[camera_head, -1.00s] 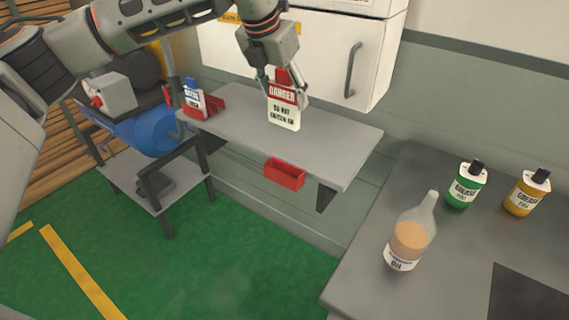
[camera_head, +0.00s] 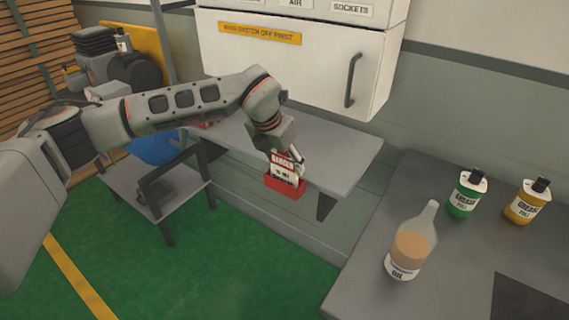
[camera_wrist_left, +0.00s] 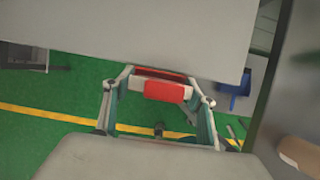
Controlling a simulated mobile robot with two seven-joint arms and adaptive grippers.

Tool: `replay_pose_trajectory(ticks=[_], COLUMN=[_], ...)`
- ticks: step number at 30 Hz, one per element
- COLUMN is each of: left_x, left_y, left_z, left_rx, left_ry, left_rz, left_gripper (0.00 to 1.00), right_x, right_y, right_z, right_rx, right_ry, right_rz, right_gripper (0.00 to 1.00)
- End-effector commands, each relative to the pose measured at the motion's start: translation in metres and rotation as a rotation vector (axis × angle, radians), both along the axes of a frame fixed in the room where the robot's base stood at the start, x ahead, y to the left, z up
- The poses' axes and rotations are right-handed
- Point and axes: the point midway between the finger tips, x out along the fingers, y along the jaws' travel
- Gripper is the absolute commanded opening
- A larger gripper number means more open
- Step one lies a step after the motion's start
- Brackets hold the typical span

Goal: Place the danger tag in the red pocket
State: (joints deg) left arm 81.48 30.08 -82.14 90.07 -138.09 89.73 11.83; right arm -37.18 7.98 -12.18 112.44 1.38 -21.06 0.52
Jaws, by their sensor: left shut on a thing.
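My left gripper (camera_head: 290,156) is shut on the danger tag (camera_head: 284,171), a white card with a red heading. It holds the tag upright at the red pocket (camera_head: 286,190), an open-topped box on the front edge of the grey shelf. In the head view the tag's lower end is cut off by the pocket's front, so it looks to be inside the pocket; how deep, I cannot tell. In the left wrist view, red surfaces show between the fingers of the left gripper (camera_wrist_left: 160,92), beside the shelf edge. My right gripper is not in view.
The grey shelf (camera_head: 345,158) is under a white cabinet (camera_head: 320,60). A low grey trolley (camera_head: 165,195) stands at left. The grey bench (camera_head: 350,270) at right bears an oil bottle (camera_head: 410,250), a green grease bottle (camera_head: 466,195) and a yellow one (camera_head: 526,203).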

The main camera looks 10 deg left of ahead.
Motion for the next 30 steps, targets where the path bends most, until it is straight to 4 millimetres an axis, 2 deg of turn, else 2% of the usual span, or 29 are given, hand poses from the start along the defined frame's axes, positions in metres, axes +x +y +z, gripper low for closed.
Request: replay_pose_trajectory(ticks=[3,13,14,15,16,26,30], left_x=[0.0,0.0,0.0,0.0,0.0,0.0,-0.002], left_y=[0.0,0.0,0.0,0.0,0.0,0.0,0.002], left_z=[-0.01,-0.013,-0.014,-0.013,-0.013,-0.012,-0.002], left_rx=[0.0,0.0,0.0,0.0,0.0,0.0,0.0], left_ry=[0.0,-0.001,0.0,-0.001,-0.001,-0.001,-0.003], left_rz=[0.0,0.0,0.0,0.0,0.0,0.0,0.0], left_gripper=[0.34,0.34,0.59,0.69,0.73,0.73,0.73], right_x=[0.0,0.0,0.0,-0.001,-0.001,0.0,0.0], right_y=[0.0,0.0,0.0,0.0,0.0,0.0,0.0], right_z=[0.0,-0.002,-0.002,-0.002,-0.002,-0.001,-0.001], right_rx=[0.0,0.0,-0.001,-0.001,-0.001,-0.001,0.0], right_ry=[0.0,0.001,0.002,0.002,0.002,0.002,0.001], right_rz=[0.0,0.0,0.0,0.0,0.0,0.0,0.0], right_gripper=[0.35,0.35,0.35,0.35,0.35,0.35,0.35])
